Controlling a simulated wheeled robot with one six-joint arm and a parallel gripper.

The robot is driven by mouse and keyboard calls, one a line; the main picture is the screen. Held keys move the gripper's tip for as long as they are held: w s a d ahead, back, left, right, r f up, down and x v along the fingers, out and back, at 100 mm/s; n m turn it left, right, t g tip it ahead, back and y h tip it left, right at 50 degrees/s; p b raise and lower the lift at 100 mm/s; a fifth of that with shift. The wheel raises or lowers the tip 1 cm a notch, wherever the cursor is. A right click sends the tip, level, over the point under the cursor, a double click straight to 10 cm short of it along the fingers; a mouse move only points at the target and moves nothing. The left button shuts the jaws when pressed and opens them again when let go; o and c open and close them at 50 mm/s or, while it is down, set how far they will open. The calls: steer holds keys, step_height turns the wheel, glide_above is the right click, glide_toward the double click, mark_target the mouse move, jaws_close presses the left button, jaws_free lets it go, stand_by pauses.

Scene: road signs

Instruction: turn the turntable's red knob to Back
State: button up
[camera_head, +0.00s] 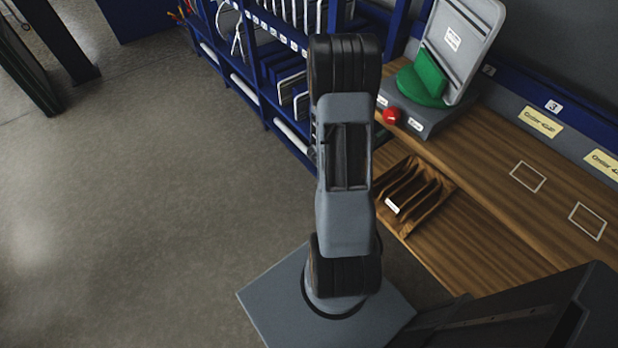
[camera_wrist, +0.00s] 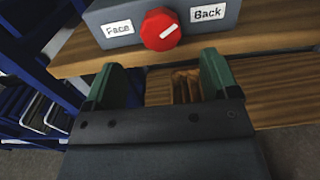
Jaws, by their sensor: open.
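The turntable's grey base (camera_head: 437,119) stands on the wooden bench at the upper right of the head view. It bears a green holder (camera_head: 428,76) and an upright sign plate (camera_head: 463,40) with its grey back showing. The red knob (camera_head: 392,116) is on the base's front; in the wrist view the knob (camera_wrist: 160,29) sits between a Face label (camera_wrist: 119,28) on the left and a Back label (camera_wrist: 208,13) on the right. Its white mark slants up and right, toward Back. My gripper (camera_wrist: 161,66) is open and empty, short of the knob, which appears between and beyond the fingers.
A wooden slotted rack (camera_head: 416,195) sits below the bench edge (camera_wrist: 270,40). A blue shelf rack (camera_head: 285,75) with several plates stands to the left. The bench top (camera_head: 490,150) right of the turntable is bare, with white outlined squares.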

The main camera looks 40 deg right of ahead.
steer(key=s+a+m+y+b, duration=0.1)
steer(key=a+m+y+b, duration=0.2)
steer(key=a, duration=0.9)
steer(key=s+a+f+m+g+y+b, duration=0.1)
steer(key=s+a+m+y+b, duration=0.1)
steer(key=a+m+y, duration=0.8)
steer(key=shift+a+m+b, duration=0.5)
steer(key=shift+a+m, duration=0.9)
